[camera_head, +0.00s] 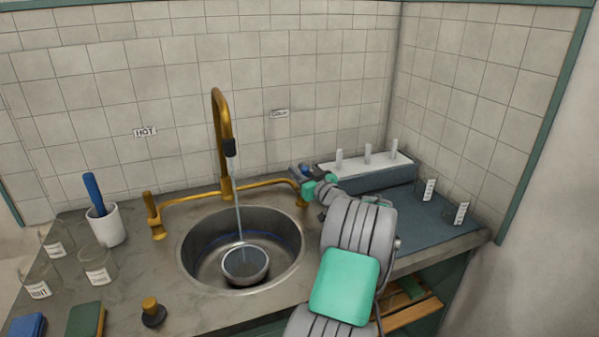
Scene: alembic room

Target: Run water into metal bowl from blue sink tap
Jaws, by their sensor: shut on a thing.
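The metal bowl (246,274) sits upright in the round steel sink (192,262). A thin stream of water (238,215) falls into it from the brass gooseneck spout (224,125), which has a dark nozzle. The blue tap (297,171) is at the right end of the brass pipe, below the "COLD" label (279,114). My gripper (306,182) is at this blue tap and shut on it. My gripper and wrist partly hide the tap. I cannot tell how full the bowl is.
A second brass tap (152,210) stands on the left, below a "HOT" label (145,132). Glass beakers (98,264) and a white cup (107,227) stand left of the sink. A white-topped rack (365,168) and labelled beakers (425,207) are right of my arm.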

